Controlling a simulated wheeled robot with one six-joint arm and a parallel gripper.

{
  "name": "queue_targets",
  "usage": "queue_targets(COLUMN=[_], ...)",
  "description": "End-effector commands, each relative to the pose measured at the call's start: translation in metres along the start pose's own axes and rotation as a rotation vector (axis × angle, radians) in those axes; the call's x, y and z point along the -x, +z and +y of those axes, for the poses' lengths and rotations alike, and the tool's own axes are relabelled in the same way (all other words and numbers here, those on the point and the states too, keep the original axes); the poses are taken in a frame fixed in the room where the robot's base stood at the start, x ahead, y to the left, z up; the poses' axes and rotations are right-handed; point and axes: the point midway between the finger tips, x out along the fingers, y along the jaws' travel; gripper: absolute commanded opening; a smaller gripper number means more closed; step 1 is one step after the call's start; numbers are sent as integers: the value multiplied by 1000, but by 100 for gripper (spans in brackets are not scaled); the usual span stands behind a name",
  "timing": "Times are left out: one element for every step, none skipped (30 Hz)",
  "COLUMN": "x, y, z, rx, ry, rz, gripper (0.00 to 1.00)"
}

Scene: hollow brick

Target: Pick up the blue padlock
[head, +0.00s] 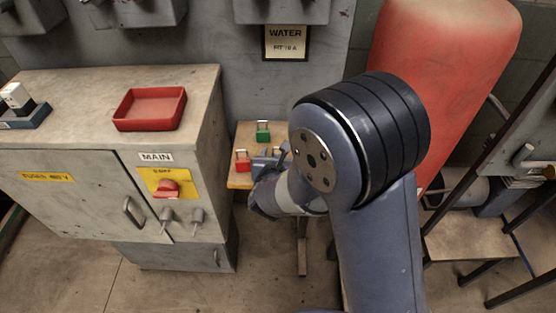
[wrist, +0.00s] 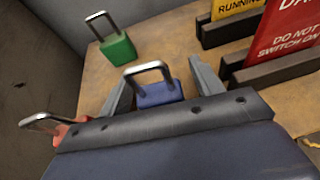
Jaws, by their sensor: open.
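The blue padlock (wrist: 158,94) stands on a small wooden table (wrist: 180,35) with its silver shackle up. In the wrist view it sits between the two grey fingers of my gripper (wrist: 161,85), which is open. I cannot tell whether either finger touches it; its lower part is hidden by the gripper body. In the head view my arm hides most of the table's right side, and my gripper (head: 266,166) is low over the table. A bit of blue (head: 270,152) beside it is too small to tell apart from the gripper.
A green padlock (wrist: 118,48) stands behind, and a red padlock (wrist: 62,130) is close at the gripper's left. Sign plates in dark holders (wrist: 275,65) stand to the right. A grey cabinet (head: 85,220) with a red tray (head: 150,122) on top is left of the table.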

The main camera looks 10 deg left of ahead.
Motion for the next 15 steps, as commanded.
queue_targets(x=[0,0,0,0,0,0,0,0,0,0,0,0,0,0,0], y=[0,0,0,0,0,0,0,0,0,0,0,0,0,0,0], z=[0,0,0,0,0,0,0,0,0,0,0,0,0,0,0], rx=[0,0,0,0,0,0,0,0,0,0,0,0,0,0,0], ry=[0,0,0,0,0,0,0,0,0,0,0,0,0,0,0], rz=[0,0,0,0,0,0,0,0,0,0,0,0,0,0,0], gripper=[62,59,56,54,51,48,45,43,40,37,35,32,29,27,23])
